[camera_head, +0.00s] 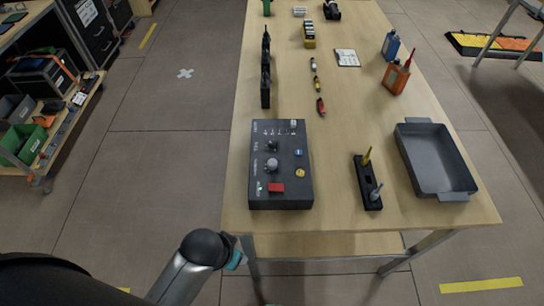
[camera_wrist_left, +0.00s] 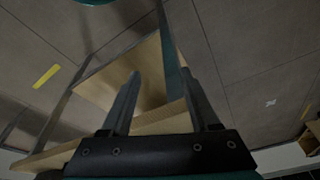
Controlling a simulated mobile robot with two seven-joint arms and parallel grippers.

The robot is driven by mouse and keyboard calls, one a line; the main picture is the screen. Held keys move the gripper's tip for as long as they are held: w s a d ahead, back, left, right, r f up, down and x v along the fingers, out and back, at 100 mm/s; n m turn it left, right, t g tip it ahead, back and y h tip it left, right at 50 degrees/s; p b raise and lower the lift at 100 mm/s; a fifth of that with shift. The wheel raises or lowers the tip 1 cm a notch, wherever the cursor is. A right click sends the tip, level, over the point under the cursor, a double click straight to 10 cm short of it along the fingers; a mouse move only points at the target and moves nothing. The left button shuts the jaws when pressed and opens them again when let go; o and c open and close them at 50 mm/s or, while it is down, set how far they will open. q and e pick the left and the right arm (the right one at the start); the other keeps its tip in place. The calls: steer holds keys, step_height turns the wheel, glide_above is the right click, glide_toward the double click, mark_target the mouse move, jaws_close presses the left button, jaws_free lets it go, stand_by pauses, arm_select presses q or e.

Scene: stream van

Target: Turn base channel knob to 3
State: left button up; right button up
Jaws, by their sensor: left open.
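The base, a dark grey box (camera_head: 303,183), lies on the wooden table near its front left corner. Its top has a larger round knob (camera_head: 272,164) and a smaller knob (camera_head: 271,146) behind it. The printed labels beside them are too small to read, so I cannot tell the channel setting. A red button, a green light and blue and yellow buttons also show on it. My left arm (camera_head: 205,248) is low, in front of the table's front left corner. My left gripper (camera_wrist_left: 162,75) is open and empty, with the table edge beyond its fingers. My right gripper is in neither view.
A grey tray (camera_head: 459,189) and a black stand (camera_head: 364,180) with upright pegs are to the right. Black radios (camera_head: 265,75) stand behind the box, near small coloured connectors (camera_head: 316,86). An orange device (camera_head: 396,78) stands at the right edge. Open floor lies left of the table.

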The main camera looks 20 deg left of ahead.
arm_select(q)
steer(key=w+d+r+h, duration=0.1)
steer(key=w+d+r, duration=0.2)
steer(key=w+d+r+h, duration=0.1)
steer(key=w+d+r, duration=0.1)
steer(key=w+r, duration=0.1)
steer(key=w+d+r, duration=0.3)
steer(key=r, duration=0.1)
steer(key=shift+w+d+r+h+p, duration=0.2)
steer(key=shift+d+r+h+p, duration=0.1)
steer(key=shift+h+p, duration=0.1)
steer(key=w+d+r, duration=0.2)
steer(key=w+r, duration=0.1)
steer(key=w, duration=0.1)
steer(key=n+g+y, duration=0.3)
steer(key=n, duration=0.2)
glide_toward(272, 162)
step_height(272, 162, down, 9)
steer(key=b, duration=0.3)
steer(key=shift+s+r, duration=0.1)
steer(key=shift+r, duration=0.1)
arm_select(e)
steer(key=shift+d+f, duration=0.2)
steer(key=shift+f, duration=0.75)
arm_select(q)
jaws_close()
